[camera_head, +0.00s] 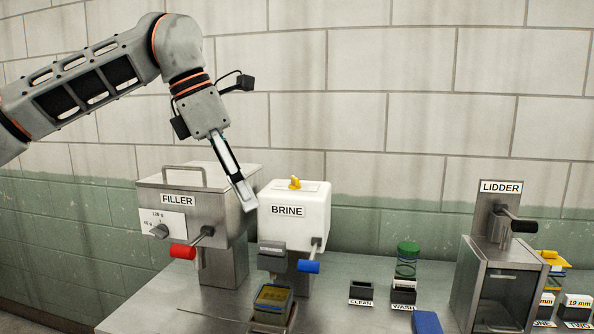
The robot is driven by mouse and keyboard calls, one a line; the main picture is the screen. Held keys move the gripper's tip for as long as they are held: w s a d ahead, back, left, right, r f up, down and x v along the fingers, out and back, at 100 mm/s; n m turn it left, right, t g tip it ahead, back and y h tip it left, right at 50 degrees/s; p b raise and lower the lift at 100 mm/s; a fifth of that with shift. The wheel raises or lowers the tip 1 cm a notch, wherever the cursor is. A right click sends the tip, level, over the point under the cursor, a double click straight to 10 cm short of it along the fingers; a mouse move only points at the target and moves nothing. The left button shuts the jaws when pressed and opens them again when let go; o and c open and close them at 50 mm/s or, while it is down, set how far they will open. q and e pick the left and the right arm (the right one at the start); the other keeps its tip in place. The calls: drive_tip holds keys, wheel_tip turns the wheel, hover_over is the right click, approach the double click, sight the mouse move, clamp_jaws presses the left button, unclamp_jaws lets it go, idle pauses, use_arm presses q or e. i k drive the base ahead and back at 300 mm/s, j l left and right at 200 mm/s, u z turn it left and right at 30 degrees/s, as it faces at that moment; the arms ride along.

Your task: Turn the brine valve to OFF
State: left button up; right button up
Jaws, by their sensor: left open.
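The white brine unit (315,205) stands on the metal table, marked BRINE on its front. A small yellow valve knob (294,183) sits on its top; its OFF and ON marks cannot be read. A blue-gripped lever (308,267) is on its right side. My left gripper (246,198) comes down from the upper left and is seen edge-on. It is open and empty, with its fingertips to the left of the brine unit, in front of the filler's right edge and apart from the yellow knob. My right gripper is not in view.
The grey filler (210,181), with a red lever (182,252), stands left of the brine unit. A yellow-topped container (272,298) is below the brine spout. CLEAN (361,293) and WASH (403,296) holders and the lidder (482,285) are to the right. The space above the brine unit is clear.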

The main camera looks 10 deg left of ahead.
sight(295, 184)
drive_tip(key=i, duration=1.15)
